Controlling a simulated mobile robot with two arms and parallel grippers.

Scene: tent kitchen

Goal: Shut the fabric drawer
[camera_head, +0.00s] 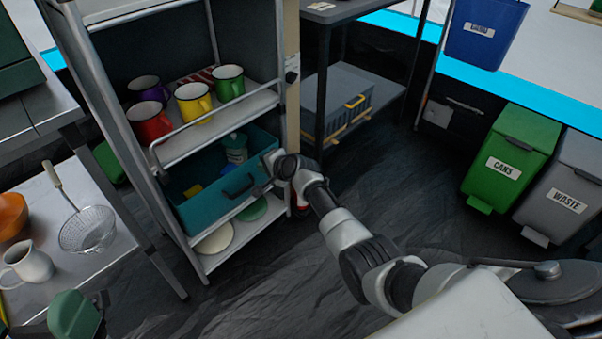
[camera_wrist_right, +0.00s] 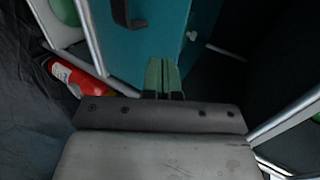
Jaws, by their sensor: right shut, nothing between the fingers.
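The teal fabric drawer (camera_head: 207,215) sits in the middle level of the metal shelf unit and stands out from it, its open top showing. My right gripper (camera_head: 267,181) is at the right end of the drawer front. In the right wrist view its green fingers (camera_wrist_right: 162,76) are shut and empty, over the teal front (camera_wrist_right: 150,40), right of the handle (camera_wrist_right: 127,14). I cannot tell whether they touch it.
Several mugs (camera_head: 194,103) stand on the shelf above, behind a rail. Plates (camera_head: 215,239) lie on the shelf below. A red bottle (camera_wrist_right: 76,76) is on the floor beside the unit. A side table (camera_head: 105,259) stands at left. The dark floor in front is clear.

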